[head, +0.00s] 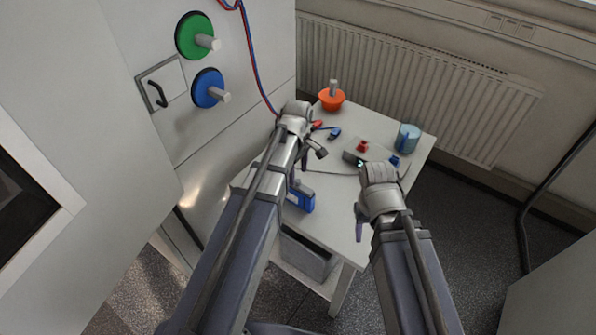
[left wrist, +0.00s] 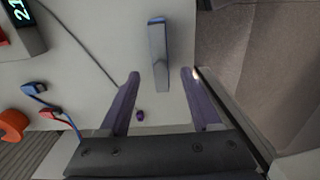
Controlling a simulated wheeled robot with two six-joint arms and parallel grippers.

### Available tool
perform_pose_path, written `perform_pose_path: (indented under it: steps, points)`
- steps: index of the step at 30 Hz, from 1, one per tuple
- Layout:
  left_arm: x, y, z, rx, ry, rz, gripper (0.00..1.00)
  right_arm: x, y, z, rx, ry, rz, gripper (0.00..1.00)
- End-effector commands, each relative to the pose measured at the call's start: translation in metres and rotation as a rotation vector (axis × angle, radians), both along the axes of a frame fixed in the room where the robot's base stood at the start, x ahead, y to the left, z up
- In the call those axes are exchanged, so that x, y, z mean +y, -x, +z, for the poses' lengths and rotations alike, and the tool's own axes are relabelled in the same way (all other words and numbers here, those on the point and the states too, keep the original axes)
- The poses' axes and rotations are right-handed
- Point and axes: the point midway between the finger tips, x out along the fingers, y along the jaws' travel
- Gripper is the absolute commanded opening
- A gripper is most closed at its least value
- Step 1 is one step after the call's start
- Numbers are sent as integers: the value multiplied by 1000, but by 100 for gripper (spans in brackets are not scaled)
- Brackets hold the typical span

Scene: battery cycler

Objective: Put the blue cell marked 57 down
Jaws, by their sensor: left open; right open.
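The blue cell (head: 301,197) stands on the white table near its left front edge; its number cannot be read. In the left wrist view the cell (left wrist: 158,55) shows as a narrow grey top with blue ends. My left gripper (head: 300,172) is open just above and behind the cell. In the left wrist view its two fingers (left wrist: 160,73) are spread to either side of the cell's near end, with gaps on both sides. My right gripper (head: 362,222) is open and empty over the table's right front part; one of its fingers is mostly hidden.
On the white table (head: 335,208) are an orange holder (head: 332,98), a blue cup (head: 408,137), red and blue clips with cables, and a small meter (head: 353,158). A cabinet wall with green (head: 193,36) and blue discs (head: 206,88) stands left. A radiator is behind.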

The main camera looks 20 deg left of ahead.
Motion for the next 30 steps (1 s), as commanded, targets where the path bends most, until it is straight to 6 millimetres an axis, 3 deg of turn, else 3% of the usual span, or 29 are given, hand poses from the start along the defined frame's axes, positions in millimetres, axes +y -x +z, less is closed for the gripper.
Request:
perform_pose_path:
  steps: [1,4,14,17,24,30]
  points:
    - [0,0,15,0,0,0,65,0,0,15,0,0,0,50]
    - [0,0,24,0,0,0,65,0,0,24,0,0,1,50]
    - [-7,7,28,2,-3,-56,65,0,0,28,0,0,1,50]
    - [-27,29,28,10,-13,-248,65,0,0,27,0,0,1,50]
    - [-82,104,28,54,-50,-971,65,0,0,28,0,0,1,50]
    - [-105,145,29,89,-64,-1403,65,0,0,28,0,0,1,50]
